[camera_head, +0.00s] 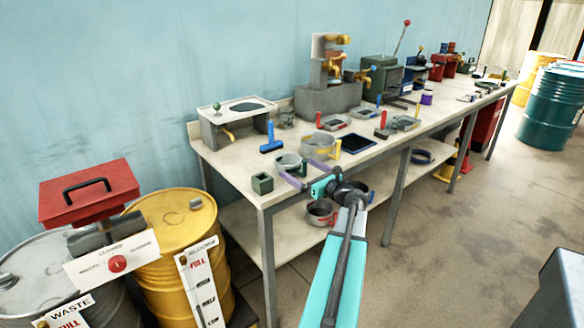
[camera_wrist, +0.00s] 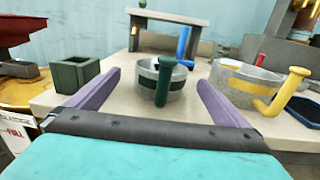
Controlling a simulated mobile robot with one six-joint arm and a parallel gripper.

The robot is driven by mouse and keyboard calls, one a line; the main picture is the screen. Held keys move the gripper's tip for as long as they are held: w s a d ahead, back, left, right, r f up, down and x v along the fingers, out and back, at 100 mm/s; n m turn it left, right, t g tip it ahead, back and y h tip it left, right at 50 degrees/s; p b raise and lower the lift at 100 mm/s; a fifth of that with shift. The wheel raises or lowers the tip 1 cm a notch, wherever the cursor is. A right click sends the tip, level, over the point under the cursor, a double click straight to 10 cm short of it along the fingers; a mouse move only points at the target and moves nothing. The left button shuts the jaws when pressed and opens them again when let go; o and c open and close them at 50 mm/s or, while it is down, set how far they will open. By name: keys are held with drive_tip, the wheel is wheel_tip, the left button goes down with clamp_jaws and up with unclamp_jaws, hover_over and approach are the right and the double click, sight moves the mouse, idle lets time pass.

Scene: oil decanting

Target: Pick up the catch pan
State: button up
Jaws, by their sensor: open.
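A round grey pan with a dark green band and upright green handle (camera_wrist: 164,80) sits on the workbench, between and beyond my purple jaws in the wrist view. It also shows in the head view (camera_head: 287,160). A wider grey pan with a yellow band and yellow handle (camera_wrist: 240,92) stands to its right, also in the head view (camera_head: 317,147). I cannot tell which of these is the catch pan. My gripper (camera_head: 294,169) is open and empty at the bench's front edge, its jaws pointing at the green-handled pan. Whether they touch it is unclear.
A small dark green square box (camera_head: 262,183) stands left of my gripper. A dark flat tray (camera_head: 357,144) lies to the right, a blue-handled tool (camera_head: 271,137) behind. A grey stand (camera_head: 235,118) is at the back left. More pans (camera_head: 320,213) sit on the lower shelf.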

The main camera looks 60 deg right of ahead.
sight(296, 166)
drive_tip(key=shift+w+d, duration=0.15)
drive_tip(key=shift+w, duration=0.3)
drive_tip(key=shift+p+x, duration=0.4)
drive_tip(key=shift+x, duration=2.15)
drive_tip(key=shift+d+f, duration=0.15)
drive_tip(key=shift+d, duration=0.05)
drive_tip(key=c, duration=1.2)
drive_tip(key=shift+r, duration=1.85)
drive_tip(key=v, duration=0.5)
drive_tip(key=r+b+v, duration=0.1)
drive_tip(key=v, duration=0.4)
drive_tip(key=a+v, duration=0.1)
drive_tip(key=v, duration=0.5)
drive_tip(key=shift+w+a+r, duration=0.15)
drive_tip(key=shift+r, duration=0.05)
